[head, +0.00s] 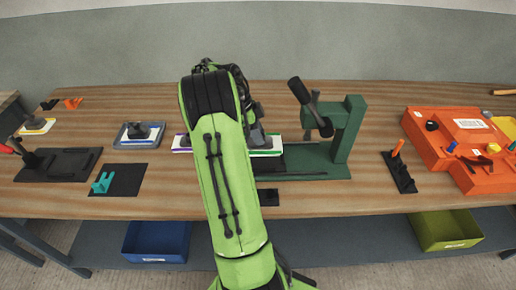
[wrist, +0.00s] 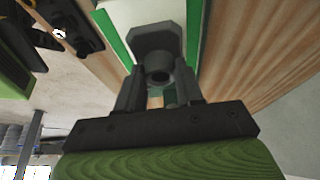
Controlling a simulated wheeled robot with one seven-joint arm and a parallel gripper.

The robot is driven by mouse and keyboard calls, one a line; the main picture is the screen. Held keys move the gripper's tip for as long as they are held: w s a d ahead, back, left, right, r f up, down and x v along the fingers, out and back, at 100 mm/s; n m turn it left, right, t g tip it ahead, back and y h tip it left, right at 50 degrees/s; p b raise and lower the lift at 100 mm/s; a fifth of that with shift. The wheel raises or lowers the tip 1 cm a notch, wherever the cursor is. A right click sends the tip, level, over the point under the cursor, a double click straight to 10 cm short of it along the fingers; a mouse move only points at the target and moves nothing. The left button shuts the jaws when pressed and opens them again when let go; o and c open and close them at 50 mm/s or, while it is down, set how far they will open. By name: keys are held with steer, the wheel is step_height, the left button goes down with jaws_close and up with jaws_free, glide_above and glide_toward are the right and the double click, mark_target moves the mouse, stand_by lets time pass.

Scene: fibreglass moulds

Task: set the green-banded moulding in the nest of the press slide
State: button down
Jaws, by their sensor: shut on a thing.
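My gripper (wrist: 160,98) is shut on the grey knob of the green-banded moulding (wrist: 135,14), a pale plate with a green band along each long side. In the head view the moulding (head: 267,152) shows just right of my arm, which hides its left part and most of my gripper. The green press (head: 349,130) stands to its right, with a dark lever. The press slide (head: 305,167) runs left from the press along the table. The moulding appears at the slide's left end. Whether it rests there or hangs above is unclear; the nest is not clearly visible.
A purple-edged moulding (head: 181,143) lies left of my arm. A blue-edged tray (head: 139,134), a yellow-edged moulding (head: 37,126) and a teal stand (head: 104,182) are further left. A black stand with an orange peg (head: 398,168) and a large orange fixture (head: 450,145) occupy the right.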

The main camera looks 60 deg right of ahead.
step_height(320, 180, down, 6)
steer(key=shift+d+r+b, duration=0.1)
steer(key=shift+r+b, duration=0.15)
steer(key=shift+b, duration=0.2)
steer(key=shift+f, duration=0.1)
steer(key=shift+f, duration=0.15)
steer(key=c, duration=0.7)
jaws_free()
steer(key=shift+b, duration=0.3)
